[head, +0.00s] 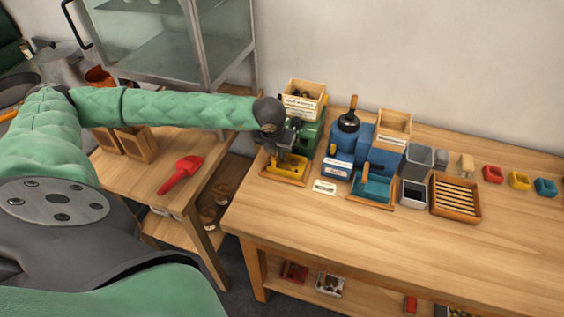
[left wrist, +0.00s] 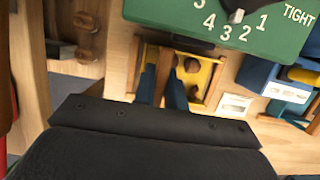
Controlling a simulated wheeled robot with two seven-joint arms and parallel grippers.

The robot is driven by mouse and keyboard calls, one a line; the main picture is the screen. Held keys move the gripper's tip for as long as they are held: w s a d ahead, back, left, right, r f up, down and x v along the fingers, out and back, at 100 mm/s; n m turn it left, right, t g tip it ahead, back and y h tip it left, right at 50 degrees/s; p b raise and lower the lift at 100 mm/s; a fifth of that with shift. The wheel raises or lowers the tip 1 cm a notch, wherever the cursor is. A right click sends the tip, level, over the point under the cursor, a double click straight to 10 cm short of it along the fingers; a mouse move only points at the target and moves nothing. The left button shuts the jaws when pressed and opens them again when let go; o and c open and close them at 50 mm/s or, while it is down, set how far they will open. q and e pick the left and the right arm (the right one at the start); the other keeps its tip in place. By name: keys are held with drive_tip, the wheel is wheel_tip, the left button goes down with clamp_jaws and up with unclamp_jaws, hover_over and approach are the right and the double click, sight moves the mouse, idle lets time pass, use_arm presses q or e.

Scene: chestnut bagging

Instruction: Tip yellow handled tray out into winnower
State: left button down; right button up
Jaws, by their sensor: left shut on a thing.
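The yellow handled tray (head: 291,163) sits in a wooden frame (head: 268,178) at the foot of a green machine (head: 309,140). In the left wrist view the tray (left wrist: 211,73) holds a few dark brown pieces. My left gripper (head: 272,158) reaches down over the tray's left side and is shut on its wooden handle (left wrist: 163,72). The fingers partly hide the handle. A blue machine (head: 367,150) with a wooden hopper (head: 394,124) stands to the right; I cannot read which machine is the winnower. My right gripper is out of view.
A teal handled tray (head: 375,187) sits before the blue machine. A grey bin (head: 414,193) and a slatted wooden tray (head: 456,199) stand further right. A red scoop (head: 181,174) lies on the left table. The bench front is clear.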

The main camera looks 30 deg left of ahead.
use_arm(q)
drive_tip(key=shift+r, duration=0.1)
drive_tip(key=shift+r, duration=2.4)
